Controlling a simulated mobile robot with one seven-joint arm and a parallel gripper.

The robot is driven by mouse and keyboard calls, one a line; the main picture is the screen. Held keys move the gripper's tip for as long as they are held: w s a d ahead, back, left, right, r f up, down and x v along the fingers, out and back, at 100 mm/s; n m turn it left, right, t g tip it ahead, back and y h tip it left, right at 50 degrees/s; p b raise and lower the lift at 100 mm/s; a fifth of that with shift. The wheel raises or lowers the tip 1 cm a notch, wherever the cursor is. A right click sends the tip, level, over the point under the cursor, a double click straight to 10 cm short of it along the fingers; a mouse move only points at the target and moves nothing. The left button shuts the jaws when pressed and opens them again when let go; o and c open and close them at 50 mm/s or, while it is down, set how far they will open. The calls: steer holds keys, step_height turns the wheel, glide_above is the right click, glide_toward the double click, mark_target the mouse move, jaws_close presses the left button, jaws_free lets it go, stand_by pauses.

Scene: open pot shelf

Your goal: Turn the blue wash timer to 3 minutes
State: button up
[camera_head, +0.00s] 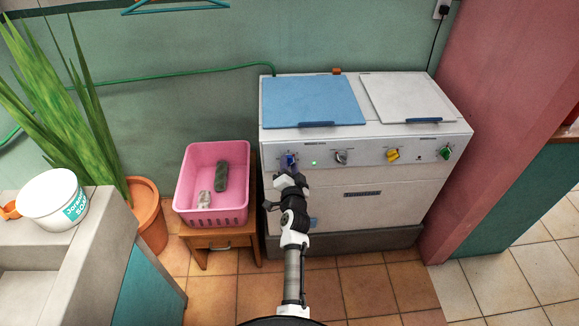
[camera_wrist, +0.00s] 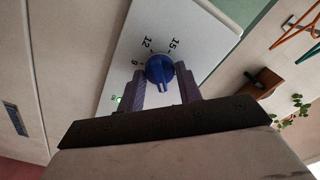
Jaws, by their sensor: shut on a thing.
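The blue wash timer (camera_head: 291,160) is the leftmost knob on the front panel of the white washing machine (camera_head: 352,205). In the wrist view the blue knob (camera_wrist: 159,67) sits between the two fingers of my gripper (camera_wrist: 160,78), which is shut on it. The marks 9, 12 and 15 show around the knob's far side. A raised blue ridge on the knob points toward my palm; the marks on that side are hidden by my gripper. In the head view my gripper (camera_head: 290,178) reaches up to the knob from below.
A green lamp (camera_head: 314,163) glows right of the timer. Grey (camera_head: 341,157), yellow (camera_head: 393,155) and green (camera_head: 445,153) knobs sit farther right. A pink basket (camera_head: 212,151) on a wooden stool (camera_head: 223,242) stands left of the machine. Tiled floor (camera_head: 378,292) is open in front.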

steer(key=o, duration=1)
steer(key=shift+s, duration=0.1)
steer(key=s+b, duration=0.4)
steer(key=s, duration=0.9)
steer(key=shift+s, duration=0.3)
